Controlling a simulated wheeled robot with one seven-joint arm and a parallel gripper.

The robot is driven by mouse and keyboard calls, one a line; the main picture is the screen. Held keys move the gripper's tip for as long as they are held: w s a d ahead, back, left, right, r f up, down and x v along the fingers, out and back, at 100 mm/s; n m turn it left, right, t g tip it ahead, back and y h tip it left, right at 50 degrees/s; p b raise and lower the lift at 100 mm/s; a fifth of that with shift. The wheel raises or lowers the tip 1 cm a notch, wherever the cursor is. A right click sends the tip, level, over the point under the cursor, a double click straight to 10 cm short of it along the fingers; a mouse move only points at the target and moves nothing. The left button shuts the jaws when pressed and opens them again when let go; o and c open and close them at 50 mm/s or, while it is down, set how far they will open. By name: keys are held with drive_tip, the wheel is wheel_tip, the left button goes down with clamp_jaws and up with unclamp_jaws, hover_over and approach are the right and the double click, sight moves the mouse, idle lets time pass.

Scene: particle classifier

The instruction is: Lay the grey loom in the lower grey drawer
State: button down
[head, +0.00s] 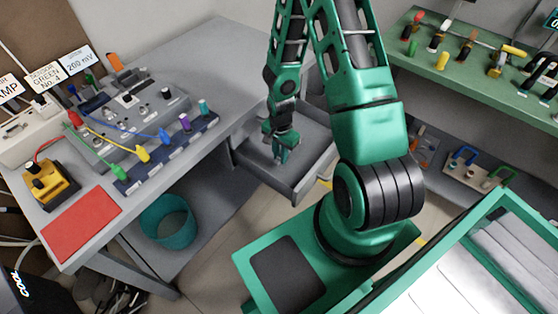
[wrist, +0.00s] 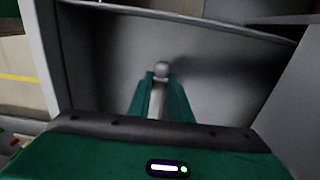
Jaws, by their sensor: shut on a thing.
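My gripper (head: 283,152) is inside the open grey drawer (head: 262,177), pointing down. In the wrist view my gripper (wrist: 161,82) has its two green fingers closed on the grey loom (wrist: 162,70), a slim grey piece with a rounded end. The drawer's grey floor and walls (wrist: 215,25) surround it in that view. I cannot tell whether the loom touches the drawer floor. In the head view the loom is too small to make out clearly.
The grey bench (head: 215,85) beside the drawer carries a panel with coloured plugs and cables, and a red mat (head: 82,224). A teal bin (head: 167,222) stands below. A green shelf (head: 450,70) with tools is at the right.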

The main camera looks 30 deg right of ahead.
drive_tip(key=shift+f, duration=1.85)
drive_tip(key=c, duration=1.6)
unclamp_jaws()
